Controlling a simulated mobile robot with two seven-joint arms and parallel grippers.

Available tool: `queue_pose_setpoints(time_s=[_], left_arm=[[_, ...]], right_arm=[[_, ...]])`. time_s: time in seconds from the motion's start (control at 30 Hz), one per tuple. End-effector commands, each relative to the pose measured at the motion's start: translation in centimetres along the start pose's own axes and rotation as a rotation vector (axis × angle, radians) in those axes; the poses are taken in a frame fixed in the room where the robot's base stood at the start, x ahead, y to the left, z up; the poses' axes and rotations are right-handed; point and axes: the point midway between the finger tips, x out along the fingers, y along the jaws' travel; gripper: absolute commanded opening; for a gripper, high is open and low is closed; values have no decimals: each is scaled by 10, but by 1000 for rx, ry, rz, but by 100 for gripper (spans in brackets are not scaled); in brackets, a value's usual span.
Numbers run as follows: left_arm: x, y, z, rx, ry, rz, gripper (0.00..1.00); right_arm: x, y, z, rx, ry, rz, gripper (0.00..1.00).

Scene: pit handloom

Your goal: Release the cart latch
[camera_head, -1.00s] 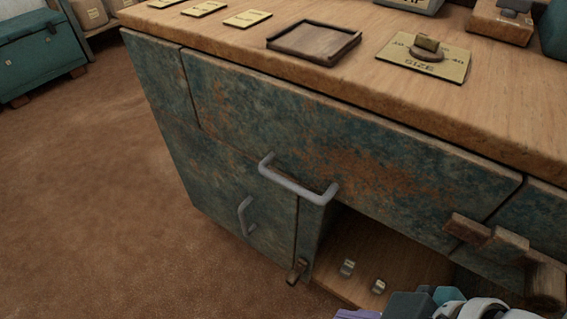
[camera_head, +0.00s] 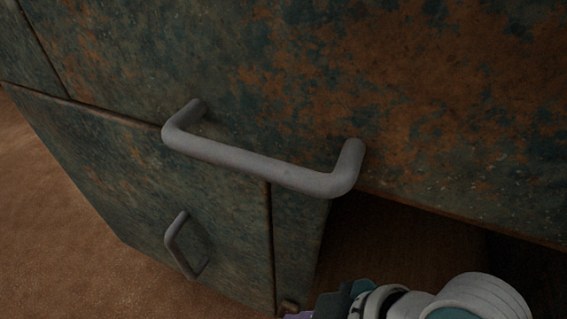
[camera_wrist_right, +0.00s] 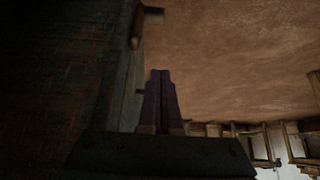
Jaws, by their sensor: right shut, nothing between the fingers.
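A small brown latch-like piece (camera_head: 289,307) shows at the bottom edge of the head view, at the lower right edge of the cabinet door (camera_head: 150,195). In the right wrist view a brown piece (camera_wrist_right: 137,28), likely the same one, sticks out from the dark panel, ahead of my fingers and apart from them in the picture. My right gripper (camera_wrist_right: 160,72) has its two purple fingers closed together and empty, beside the panel. In the head view its purple finger part (camera_head: 298,315) just shows near the latch-like piece; whether they touch cannot be told. My left gripper is not in view.
A grey bar handle (camera_head: 260,168) juts from the rusty teal drawer front (camera_head: 430,90). A smaller handle (camera_head: 185,245) is on the door. A dark open bay lies right of the door. Brown floor (camera_head: 60,250) is free at left. Wooden frames (camera_wrist_right: 280,140) show in the wrist view.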

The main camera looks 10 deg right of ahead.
Motion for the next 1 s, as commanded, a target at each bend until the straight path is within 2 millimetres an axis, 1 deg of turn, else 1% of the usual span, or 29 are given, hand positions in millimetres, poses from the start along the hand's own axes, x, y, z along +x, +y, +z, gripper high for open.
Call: queue_pose_setpoints(time_s=[0.03, 0.1, 0.27, 0.5, 0.67, 0.8, 0.9, 1.0], left_arm=[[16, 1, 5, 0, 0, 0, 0], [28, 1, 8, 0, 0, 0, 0], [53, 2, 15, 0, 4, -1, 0], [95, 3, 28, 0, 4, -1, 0], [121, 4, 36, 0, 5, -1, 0], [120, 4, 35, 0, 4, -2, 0], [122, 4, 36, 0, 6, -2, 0], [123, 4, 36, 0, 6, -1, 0]], right_arm=[[19, 0, 4, 1, 3, 0, 0], [35, 0, 4, 0, 3, 0, 0], [70, 0, 4, 1, 3, -1, 0], [124, 0, 4, 0, 2, 0, 0], [155, 0, 4, -1, 1, -1, 0], [142, 0, 23, 1, -2, 2, 0], [138, 0, 32, 0, -2, 1, 0], [135, 1, 36, 0, -1, 2, 0]])
